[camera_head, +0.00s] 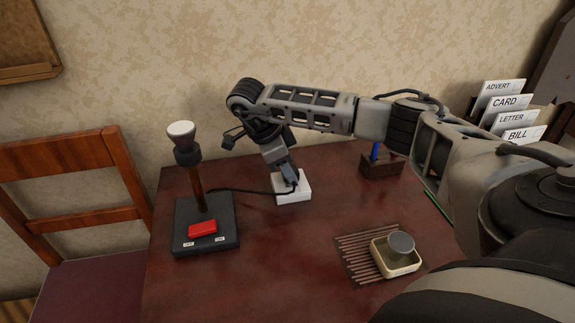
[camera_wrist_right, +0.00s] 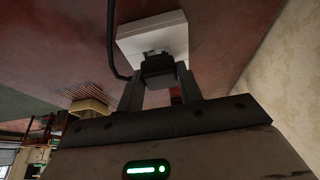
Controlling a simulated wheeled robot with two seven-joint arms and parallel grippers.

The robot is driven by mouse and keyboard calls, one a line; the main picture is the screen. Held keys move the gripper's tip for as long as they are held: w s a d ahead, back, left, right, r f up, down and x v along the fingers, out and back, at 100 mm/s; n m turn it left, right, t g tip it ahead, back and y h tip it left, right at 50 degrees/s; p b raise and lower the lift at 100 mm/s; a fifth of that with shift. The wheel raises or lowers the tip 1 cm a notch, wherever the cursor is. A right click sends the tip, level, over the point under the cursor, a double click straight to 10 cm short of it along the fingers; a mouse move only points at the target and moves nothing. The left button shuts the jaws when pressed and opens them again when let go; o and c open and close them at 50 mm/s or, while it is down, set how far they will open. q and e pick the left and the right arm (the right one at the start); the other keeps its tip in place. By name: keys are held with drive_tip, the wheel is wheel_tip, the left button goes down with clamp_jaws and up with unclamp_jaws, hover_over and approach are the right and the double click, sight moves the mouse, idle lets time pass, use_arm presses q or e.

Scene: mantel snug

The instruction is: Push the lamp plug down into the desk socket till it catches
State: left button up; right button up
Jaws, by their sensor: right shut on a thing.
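The white desk socket (camera_head: 293,196) sits on the dark red desk, and in the right wrist view (camera_wrist_right: 165,27) it fills the top middle. My right gripper (camera_head: 289,183) points down over it, shut on the black lamp plug (camera_wrist_right: 158,70). The plug is between the two fingers, right at the socket's top face. How deep it sits cannot be told, and in the head view the fingers mostly hide it. A black cord (camera_head: 245,190) runs from the plug to the lamp (camera_head: 197,187), which stands upright on a black base. My left gripper is out of view.
The lamp base has a red switch (camera_head: 203,228). A wooden block with a blue piece (camera_head: 378,166) and a labelled card rack (camera_head: 503,108) are right. Bare desk lies in front of the socket.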

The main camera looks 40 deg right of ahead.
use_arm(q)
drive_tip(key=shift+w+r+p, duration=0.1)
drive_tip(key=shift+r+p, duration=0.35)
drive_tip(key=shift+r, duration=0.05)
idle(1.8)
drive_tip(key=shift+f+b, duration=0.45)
use_arm(e)
drive_tip(key=shift+f, duration=0.7)
drive_tip(key=o, duration=1.2)
drive_tip(key=shift+c, duration=0.2)
use_arm(q)
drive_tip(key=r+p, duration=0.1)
drive_tip(key=p, duration=0.2)
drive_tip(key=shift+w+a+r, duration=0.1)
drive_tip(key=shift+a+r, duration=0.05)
use_arm(e)
drive_tip(key=v, duration=1.6)
